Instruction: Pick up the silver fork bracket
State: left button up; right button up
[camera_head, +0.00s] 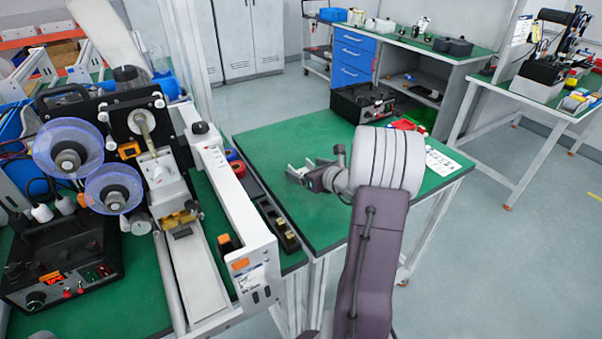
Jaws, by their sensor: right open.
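My right gripper (296,172) is above the green table in the middle, its arm coming up from the bottom. Its jaws point left and are open. I cannot make out a separate silver fork bracket; at this size the pale shapes at the fingertips cannot be told apart from the fingers themselves. The wrist and forearm hide part of the green table (290,142) behind them. My left gripper is not in view.
A coder machine with blue reels (68,148) fills the left side, its white rail (235,215) running beside the table. A black box (362,103) stands at the table's back, with a white sheet (440,163) at right. The table's left middle is clear.

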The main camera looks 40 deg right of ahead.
aim_at(301, 173)
jog(key=x, duration=0.3)
jog(key=shift+w+f, duration=0.2)
jog(key=shift+f, duration=0.05)
jog(key=shift+s, duration=0.1)
jog(key=c, duration=1.6)
jog(key=shift+o, duration=0.2)
jog(key=r, duration=0.2)
jog(key=r+p, duration=0.1)
jog(key=r, duration=0.2)
jog(key=shift+w+p, duration=0.2)
jog(key=shift+p, duration=0.1)
jog(key=w+a+r+p, duration=0.1)
jog(key=w+r, duration=0.2)
jog(key=w, duration=0.2)
jog(key=w+a+r+p, duration=0.1)
jog(key=w+a+r, duration=0.1)
jog(key=w, duration=0.3)
jog(key=shift+w+a+r, duration=0.3)
jog(key=shift+w+r, duration=0.1)
jog(key=shift+r, duration=0.15)
